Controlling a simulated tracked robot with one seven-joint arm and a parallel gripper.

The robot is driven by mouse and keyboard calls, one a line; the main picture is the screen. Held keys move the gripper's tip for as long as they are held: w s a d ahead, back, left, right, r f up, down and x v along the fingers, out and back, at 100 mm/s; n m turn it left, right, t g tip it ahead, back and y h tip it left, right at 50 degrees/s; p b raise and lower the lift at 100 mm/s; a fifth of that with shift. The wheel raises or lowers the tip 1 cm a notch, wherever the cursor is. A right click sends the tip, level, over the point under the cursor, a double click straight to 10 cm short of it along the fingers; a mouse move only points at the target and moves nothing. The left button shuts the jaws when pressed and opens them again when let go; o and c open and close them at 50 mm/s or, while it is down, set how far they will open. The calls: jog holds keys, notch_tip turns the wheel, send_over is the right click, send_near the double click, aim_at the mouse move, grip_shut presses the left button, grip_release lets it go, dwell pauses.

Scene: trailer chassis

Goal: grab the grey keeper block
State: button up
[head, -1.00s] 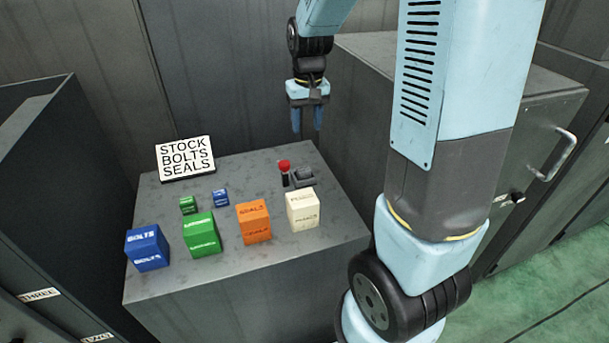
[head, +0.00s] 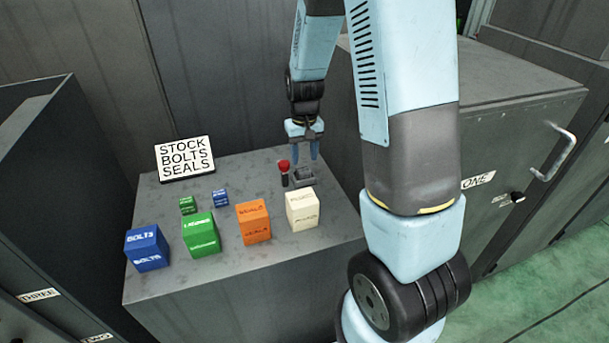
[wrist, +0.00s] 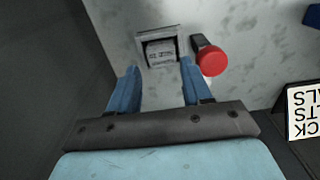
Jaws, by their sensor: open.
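The grey keeper block (wrist: 160,53) carries a small printed label and sits within a square grey frame (wrist: 142,38) on the cabinet top. In the head view the block and its frame show together as a small dark grey shape (head: 304,175), and I cannot separate them clearly. My gripper (head: 305,152) is open and empty, pointing down just above and behind the block. In the wrist view the blue fingers of my gripper (wrist: 158,70) are spread apart, with the block between and just beyond the tips. I see no contact.
A red-topped black post (wrist: 211,60) stands close beside the frame. Blue (head: 147,248), green (head: 201,235), orange (head: 253,222) and cream (head: 302,210) boxes stand toward the front, with two smaller boxes behind. A sign (head: 185,158) stands at the back left.

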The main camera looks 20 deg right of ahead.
aim_at(303, 169)
jog(key=shift+w+a+f, duration=0.1)
jog(key=shift+w+f, duration=0.05)
jog(key=shift+f, duration=2.45)
jog(key=shift+c, duration=0.5)
jog(key=c, duration=0.7)
jog(key=shift+o, duration=0.2)
jog(key=shift+r, duration=0.15)
